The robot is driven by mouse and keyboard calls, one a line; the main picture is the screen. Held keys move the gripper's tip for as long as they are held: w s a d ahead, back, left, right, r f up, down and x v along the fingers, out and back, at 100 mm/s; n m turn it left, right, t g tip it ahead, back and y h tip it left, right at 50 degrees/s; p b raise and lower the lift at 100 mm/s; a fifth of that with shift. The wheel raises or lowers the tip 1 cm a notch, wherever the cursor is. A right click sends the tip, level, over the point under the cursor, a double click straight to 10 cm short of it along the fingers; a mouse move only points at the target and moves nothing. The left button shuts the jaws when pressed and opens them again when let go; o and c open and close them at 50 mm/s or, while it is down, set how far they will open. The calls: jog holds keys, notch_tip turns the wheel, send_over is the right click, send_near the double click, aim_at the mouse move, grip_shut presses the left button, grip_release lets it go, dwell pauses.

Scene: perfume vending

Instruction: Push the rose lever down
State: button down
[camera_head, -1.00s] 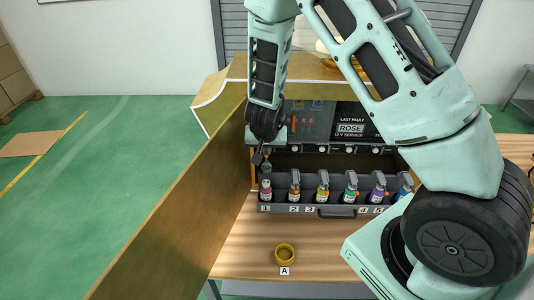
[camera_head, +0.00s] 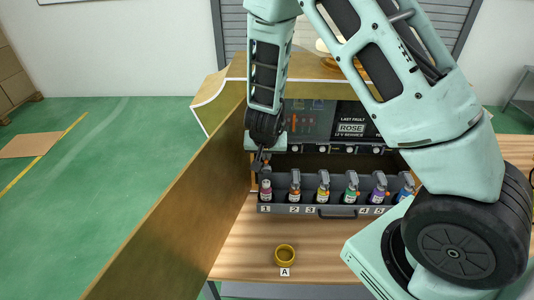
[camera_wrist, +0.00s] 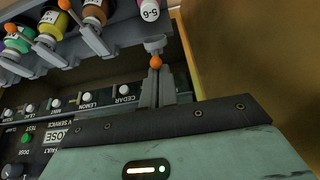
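A pink bottle (camera_head: 265,190) stands in slot 1, at the left end of the dark rack. It also shows at the top of the wrist view (camera_wrist: 149,10). Its grey lever (camera_wrist: 155,44) ends in an orange knob (camera_wrist: 155,62). No rose label is readable on this bottle; the panel screen reads ROSE. My gripper (camera_head: 259,160) is just above slot 1. In the wrist view, the fingers (camera_wrist: 157,78) are close together and look shut, with their tips at the orange knob. Whether they touch it is unclear.
Several other bottles with levers stand to the right in the rack (camera_head: 335,211). A wooden side wall (camera_head: 190,205) is close on the left. The control panel (camera_head: 310,120) is behind. A yellow ring (camera_head: 285,254) lies at mark A on the table.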

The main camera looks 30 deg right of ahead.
jog(key=shift+s+a+f, duration=0.3)
jog(key=shift+s, duration=0.15)
jog(key=shift+s+f+b, duration=0.1)
jog(key=shift+b, duration=0.25)
jog(key=shift+s+a+f+b, duration=0.35)
jog(key=shift+s+f+b, duration=0.1)
jog(key=shift+r, duration=0.1)
dwell(0.3)
jog(key=p+v, duration=1)
jog(key=shift+w+d+r, duration=0.15)
jog(key=shift+w+r, duration=0.1)
jog(key=shift+r, duration=0.35)
